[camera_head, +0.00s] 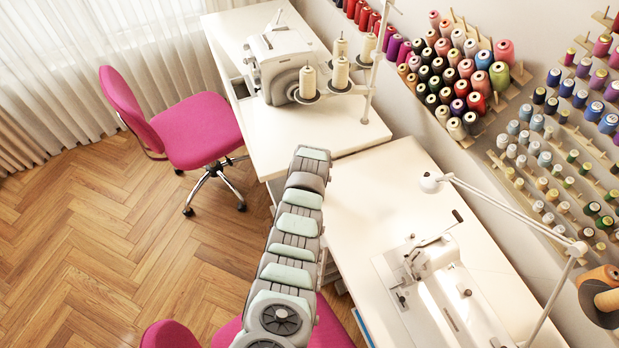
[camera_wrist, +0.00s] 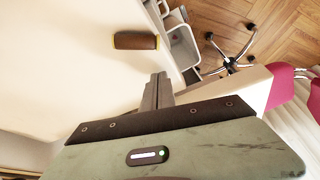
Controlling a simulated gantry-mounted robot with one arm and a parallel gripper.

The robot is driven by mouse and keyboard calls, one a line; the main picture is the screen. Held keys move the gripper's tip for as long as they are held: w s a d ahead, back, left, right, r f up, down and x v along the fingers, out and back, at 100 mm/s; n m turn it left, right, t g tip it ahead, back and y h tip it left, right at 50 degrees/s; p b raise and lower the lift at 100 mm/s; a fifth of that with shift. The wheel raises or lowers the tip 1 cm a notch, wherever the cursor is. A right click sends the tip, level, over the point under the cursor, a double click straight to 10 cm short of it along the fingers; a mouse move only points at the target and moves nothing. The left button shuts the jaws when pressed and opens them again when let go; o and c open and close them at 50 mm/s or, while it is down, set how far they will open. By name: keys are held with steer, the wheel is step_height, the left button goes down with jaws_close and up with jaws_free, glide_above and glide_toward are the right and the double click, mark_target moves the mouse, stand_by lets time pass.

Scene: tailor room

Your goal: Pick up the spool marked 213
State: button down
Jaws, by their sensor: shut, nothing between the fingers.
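In the wrist view, a dark brown, cylinder-like spool (camera_wrist: 136,41) with yellowish ends lies on its side on a white table top near the edge. No number can be read on it. My gripper (camera_wrist: 160,78) is shut and empty, below the spool in the picture and apart from it. In the head view my arm reaches up to the joint between the two white tables, and its end hides the fingers. The brown spool does not show there. Many thread spools (camera_head: 466,75) stand on wall racks at the right; no 213 is legible on any.
A serger (camera_head: 285,62) with cones stands on the far table (camera_head: 350,125). A sewing machine (camera_head: 440,285) and white lamp (camera_head: 480,195) occupy the near table (camera_head: 365,200), whose far part is clear. A pink chair (camera_head: 195,130) is at the left. Grey drawers (camera_wrist: 184,45) sit beside the table edge.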

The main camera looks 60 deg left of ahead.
steer(key=shift+s+d, duration=0.3)
steer(key=shift+d, duration=0.5)
steer(key=shift+s+d, duration=0.25)
steer(key=shift+d, duration=0.5)
steer(key=shift+d+r+p, duration=0.1)
steer(key=shift+p, duration=0.25)
steer(key=shift+s+d+p, duration=0.25)
steer(key=shift+d+p, duration=0.2)
steer(key=shift+d, duration=0.1)
steer(key=shift+s+d, duration=0.2)
steer(key=shift+d, duration=0.35)
steer(key=shift+w+a, duration=0.1)
steer(key=shift+a, duration=0.05)
